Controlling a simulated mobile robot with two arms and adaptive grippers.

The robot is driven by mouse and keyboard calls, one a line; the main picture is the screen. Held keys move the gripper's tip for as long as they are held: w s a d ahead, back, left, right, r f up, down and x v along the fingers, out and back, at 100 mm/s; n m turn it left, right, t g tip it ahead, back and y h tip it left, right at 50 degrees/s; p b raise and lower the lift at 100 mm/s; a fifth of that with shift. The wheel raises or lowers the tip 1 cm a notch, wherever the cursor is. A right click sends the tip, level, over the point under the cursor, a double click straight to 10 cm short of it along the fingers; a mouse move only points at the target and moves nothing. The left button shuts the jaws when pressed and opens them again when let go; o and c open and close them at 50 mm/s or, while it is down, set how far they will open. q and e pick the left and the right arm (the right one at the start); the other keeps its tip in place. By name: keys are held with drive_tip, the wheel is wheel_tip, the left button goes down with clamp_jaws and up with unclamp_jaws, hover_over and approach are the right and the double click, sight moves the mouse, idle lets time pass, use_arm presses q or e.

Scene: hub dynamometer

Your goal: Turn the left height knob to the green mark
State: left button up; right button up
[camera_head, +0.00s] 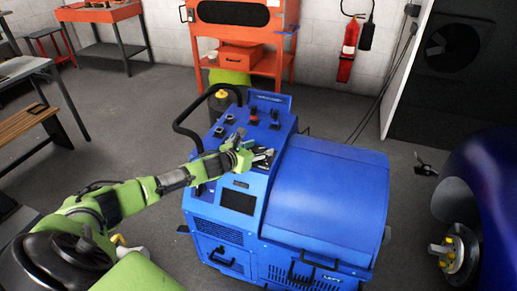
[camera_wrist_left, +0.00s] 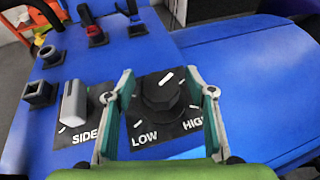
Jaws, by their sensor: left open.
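The black height knob (camera_wrist_left: 162,97) sits on a dark plate (camera_wrist_left: 150,138) marked LOW and HIGH in the left wrist view. A white line on its top slants toward the upper right. White ticks show on the plate; I cannot make out a green mark. My left gripper (camera_wrist_left: 168,88) is open, with one finger on each side of the knob. I cannot tell whether either finger touches it.
A grey selector (camera_wrist_left: 74,102) on a plate marked SIDE is close left of the left finger. Several square black controls and a red switch (camera_wrist_left: 95,36) are farther up the panel. A black handle (camera_head: 178,123) curves off the machine. The blue cover is clear on the right.

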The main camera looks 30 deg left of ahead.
use_arm(q)
drive_tip(key=c, duration=1.1)
drive_tip(key=shift+d+n+y, duration=0.1)
drive_tip(key=shift+n+y, duration=0.2)
drive_tip(key=shift+n+y+p, duration=0.3)
drive_tip(key=shift+n+y, duration=0.6)
drive_tip(key=shift+y, duration=0.2)
drive_tip(key=n+g+y+p, duration=0.1)
drive_tip(key=n+g+y, duration=0.1)
drive_tip(key=n+y, duration=0.2)
drive_tip(key=shift+w+r+n+y+p, duration=0.1)
drive_tip(key=shift+n+y+p, duration=0.2)
drive_tip(key=shift+y, duration=0.2)
drive_tip(key=shift+n+g+y, duration=1)
drive_tip(key=shift+n+g, duration=0.1)
drive_tip(key=shift+n, duration=0.1)
drive_tip(key=shift+n+g+y+b, duration=0.45)
drive_tip(key=shift+n+g+y, duration=0.45)
drive_tip(key=shift+n+g, duration=0.15)
drive_tip(key=shift+n, duration=0.25)
